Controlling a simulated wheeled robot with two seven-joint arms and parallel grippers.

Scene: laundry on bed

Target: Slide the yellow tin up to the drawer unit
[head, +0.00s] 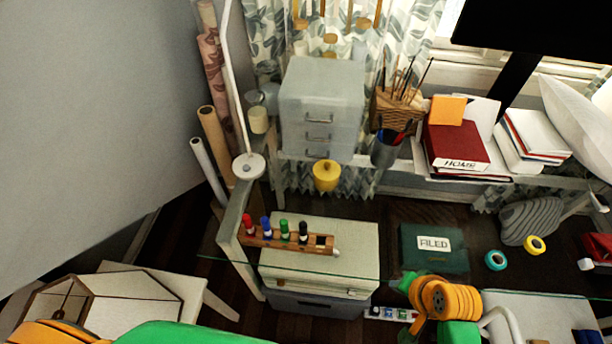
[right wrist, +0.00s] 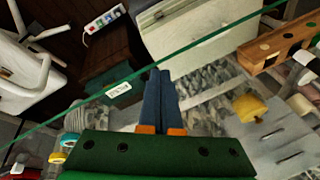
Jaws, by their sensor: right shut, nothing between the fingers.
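The yellow tin (head: 326,176) is a short round tin with a knob on its lid. It stands on the glass desk in front of the pale drawer unit (head: 320,112), close to its lowest drawer; I cannot tell whether they touch. In the right wrist view the tin (right wrist: 249,107) is right of my right gripper (right wrist: 160,75), beside the drawer unit (right wrist: 275,145). The right gripper's blue fingers are shut, empty and apart from the tin. My right arm shows at the lower right of the head view, its fingers not clear there. My left gripper is out of view.
A marker rack (head: 270,238) stands in front and left of the tin. A green box labelled FILED (head: 433,258) and tape rolls (head: 496,260) lie further right. Glass around the tin looks clear.

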